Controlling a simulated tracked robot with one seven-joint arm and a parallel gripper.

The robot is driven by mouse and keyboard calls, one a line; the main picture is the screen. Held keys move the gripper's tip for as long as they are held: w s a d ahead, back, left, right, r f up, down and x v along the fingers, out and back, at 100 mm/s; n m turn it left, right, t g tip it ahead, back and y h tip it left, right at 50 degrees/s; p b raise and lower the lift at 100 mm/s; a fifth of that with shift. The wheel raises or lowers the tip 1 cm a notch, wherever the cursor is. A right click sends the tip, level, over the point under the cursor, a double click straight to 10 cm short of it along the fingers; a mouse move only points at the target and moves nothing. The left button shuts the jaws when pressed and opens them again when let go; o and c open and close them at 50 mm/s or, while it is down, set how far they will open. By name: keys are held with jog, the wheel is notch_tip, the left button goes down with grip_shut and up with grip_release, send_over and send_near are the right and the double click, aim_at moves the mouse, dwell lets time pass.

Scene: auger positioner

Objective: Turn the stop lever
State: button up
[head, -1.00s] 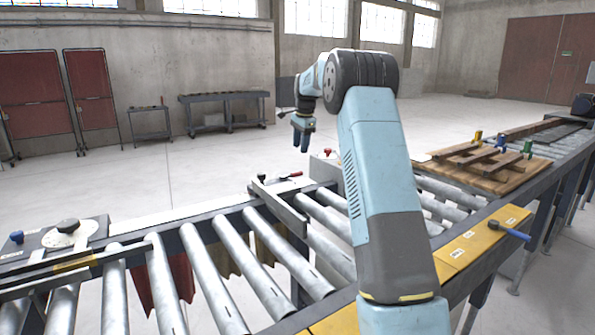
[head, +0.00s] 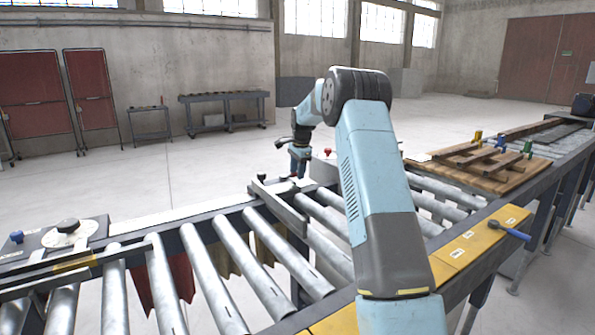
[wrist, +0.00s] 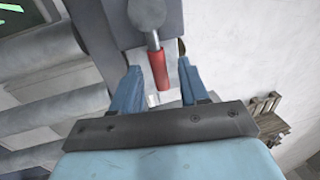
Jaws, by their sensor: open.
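The stop lever is a red grip on a thin metal rod that runs to a round grey hub. In the wrist view its red grip (wrist: 159,70) lies between the two blue fingers of my gripper (wrist: 158,72), which are open with space on both sides. In the head view my gripper (head: 298,168) points down at the far edge of the conveyor, over the end of the stop lever (head: 284,178). The gripper hides most of the red grip there. The stop bar (head: 279,208) lies slantwise across the rollers beside the lever.
A grey box with a red knob (head: 327,153) stands close to the right of my gripper. A wooden pallet (head: 484,165) sits farther right on the conveyor. A blue-handled tool (head: 510,231) lies on the yellow near edge. Rollers (head: 203,275) fill the front left.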

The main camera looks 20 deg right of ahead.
grip_shut()
dwell(0.3)
dwell(0.3)
